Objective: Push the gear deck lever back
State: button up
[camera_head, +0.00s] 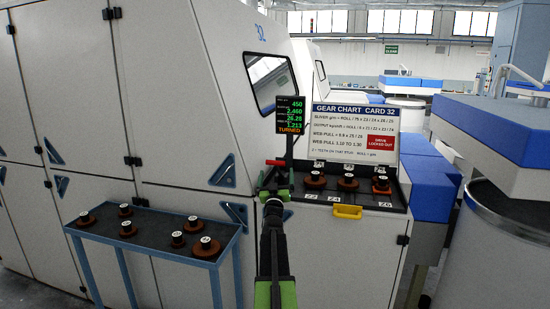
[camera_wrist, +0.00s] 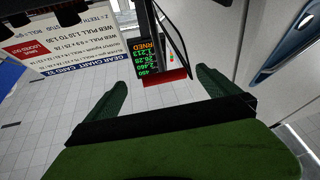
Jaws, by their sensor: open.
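A short red bar (camera_head: 276,162), which looks like a lever's grip, shows just beyond my gripper (camera_head: 276,182), below the small display. In the wrist view the red bar (camera_wrist: 166,77) lies between the two dark green fingers of my gripper (camera_wrist: 161,80), which are spread apart and empty. I cannot tell whether a finger touches it. The lever's shaft and pivot are mostly hidden by my gripper. The gear deck (camera_head: 395,206) is a black tray on the white machine, with several brown gears and a yellow handle (camera_head: 347,212) at its front.
A blue-framed table (camera_head: 222,258) with several gears stands left of my arm. The gear chart sign (camera_head: 355,128) stands behind the deck, with a red "drive locked out" label. The display (camera_head: 290,114) reads "turned". A blue-topped drum machine (camera_head: 500,140) closes the right side.

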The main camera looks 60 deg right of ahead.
notch_tip(320, 180, up, 4)
jog(key=p, duration=0.3)
send_over(279, 171)
jog(key=shift+w+a+f, duration=0.1)
jog(key=shift+a+f, duration=0.1)
jog(key=shift+a, duration=0.25)
